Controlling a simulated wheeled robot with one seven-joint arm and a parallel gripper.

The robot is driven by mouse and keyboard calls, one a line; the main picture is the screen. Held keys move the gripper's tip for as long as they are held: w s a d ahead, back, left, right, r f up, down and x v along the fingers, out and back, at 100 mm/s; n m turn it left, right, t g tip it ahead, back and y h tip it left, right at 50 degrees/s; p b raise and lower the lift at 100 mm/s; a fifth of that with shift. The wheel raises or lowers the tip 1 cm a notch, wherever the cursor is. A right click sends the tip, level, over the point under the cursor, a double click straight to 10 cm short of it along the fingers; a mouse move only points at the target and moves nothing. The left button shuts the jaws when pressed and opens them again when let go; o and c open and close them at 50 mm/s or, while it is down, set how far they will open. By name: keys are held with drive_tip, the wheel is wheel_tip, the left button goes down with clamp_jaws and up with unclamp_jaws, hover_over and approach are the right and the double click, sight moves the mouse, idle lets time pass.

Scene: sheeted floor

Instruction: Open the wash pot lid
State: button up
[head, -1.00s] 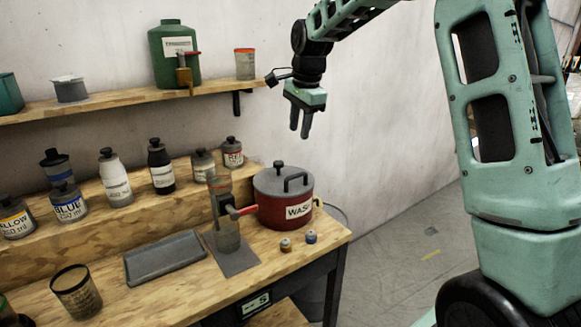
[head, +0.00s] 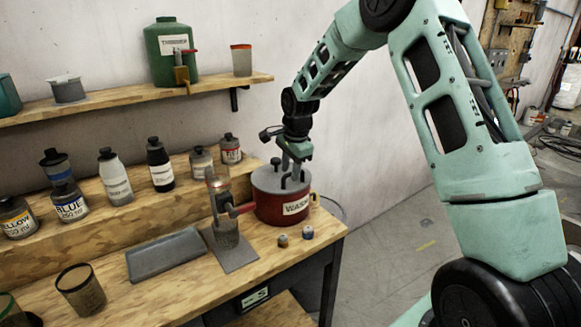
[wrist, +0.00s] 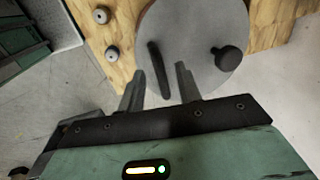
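The red wash pot (head: 280,209), labelled "WASH", stands on the right end of the wooden bench. Its grey lid (head: 262,180) is on it; the lid also fills the top of the wrist view (wrist: 192,30). The lid carries a dark bar handle (wrist: 157,65) and a round black knob (wrist: 226,58). My gripper (head: 290,167) is over the lid, pointing down. In the wrist view my gripper (wrist: 159,73) is open, with one finger on each side of the bar handle and gaps showing. Whether the fingertips reach the handle's height is unclear.
Two small knobs or jars (head: 295,236) stand in front of the pot. A dispenser with a red lever (head: 221,203) is close on its left. Several paint bottles (head: 160,165) line the raised step, and a shelf (head: 120,98) runs above. Open floor lies right of the bench.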

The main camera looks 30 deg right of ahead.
clamp_jaws()
drive_tip(key=shift+r, duration=0.1)
